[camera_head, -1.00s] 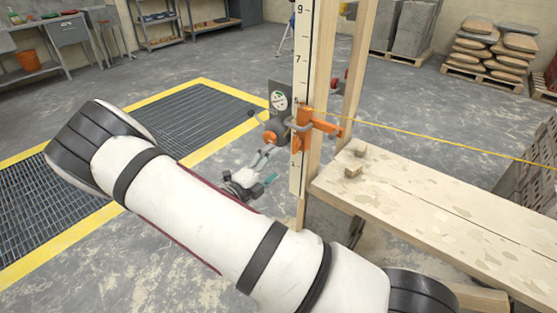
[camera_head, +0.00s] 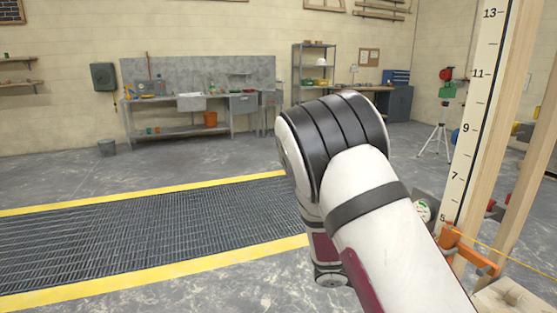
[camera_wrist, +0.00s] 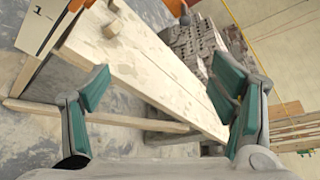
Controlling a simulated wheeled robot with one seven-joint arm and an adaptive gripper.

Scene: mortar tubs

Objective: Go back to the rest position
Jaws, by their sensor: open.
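My gripper (camera_wrist: 166,102) shows in the wrist view with its two green-padded fingers spread wide apart and nothing between them. Beyond the fingers lies a wooden plank bench (camera_wrist: 150,62), seen at a slant. In the head view my white and black arm fills the lower right, folded upward, and it hides my gripper there.
A numbered wooden post (camera_head: 478,110) with an orange clamp (camera_head: 465,250) stands at the right, close to my arm. A yellow line runs from it. A floor grate (camera_head: 150,235) with yellow edges lies left. A workbench (camera_head: 190,105) stands far back.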

